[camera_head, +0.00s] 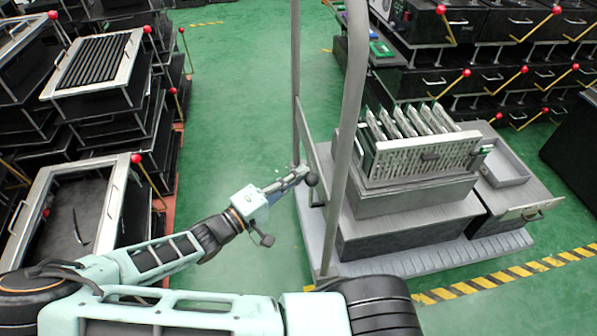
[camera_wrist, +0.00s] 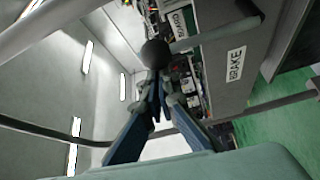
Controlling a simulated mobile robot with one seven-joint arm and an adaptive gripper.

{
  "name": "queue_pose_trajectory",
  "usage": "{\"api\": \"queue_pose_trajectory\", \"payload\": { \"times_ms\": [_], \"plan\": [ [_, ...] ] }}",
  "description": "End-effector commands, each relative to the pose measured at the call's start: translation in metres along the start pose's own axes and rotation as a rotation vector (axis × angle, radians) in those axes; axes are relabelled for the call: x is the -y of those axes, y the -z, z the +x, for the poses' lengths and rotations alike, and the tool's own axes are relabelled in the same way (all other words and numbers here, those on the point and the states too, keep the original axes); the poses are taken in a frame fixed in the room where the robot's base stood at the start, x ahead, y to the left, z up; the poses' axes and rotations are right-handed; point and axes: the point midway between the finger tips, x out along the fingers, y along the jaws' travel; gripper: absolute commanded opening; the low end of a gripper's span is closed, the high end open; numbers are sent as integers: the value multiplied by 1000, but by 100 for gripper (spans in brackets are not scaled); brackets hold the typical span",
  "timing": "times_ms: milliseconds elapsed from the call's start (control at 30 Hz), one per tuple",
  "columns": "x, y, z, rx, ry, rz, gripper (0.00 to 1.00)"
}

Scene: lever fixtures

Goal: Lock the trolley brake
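The trolley (camera_head: 420,255) stands on the green floor right of centre in the head view, with a grey deck and tall tube handle posts. The dark ball knob of its brake lever (camera_head: 312,179) shows beside the near post. In the wrist view the knob (camera_wrist: 155,54) sits on a grey rod (camera_wrist: 205,37) running right, near a panel labelled BRAKE (camera_wrist: 235,65). My gripper (camera_head: 300,174) reaches the knob from the left. In the wrist view my gripper (camera_wrist: 158,88) has its fingertips together just below the knob; contact with it cannot be told.
The trolley carries grey boxes and a slotted rack (camera_head: 425,152). Tube posts (camera_head: 350,120) stand close to my gripper. Shelves with red-knobbed levers line the left (camera_head: 75,205) and back right (camera_head: 485,55). Green floor (camera_head: 235,90) is clear between them.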

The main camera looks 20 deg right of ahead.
Motion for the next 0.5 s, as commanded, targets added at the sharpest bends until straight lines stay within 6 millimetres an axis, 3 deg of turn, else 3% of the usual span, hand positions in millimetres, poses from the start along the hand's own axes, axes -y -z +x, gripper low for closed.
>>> {"api": "queue_pose_trajectory", "payload": {
  "times_ms": [500],
  "plan": [
    [1, -6, -5, 11, -1, -4, 0]
  ]
}}
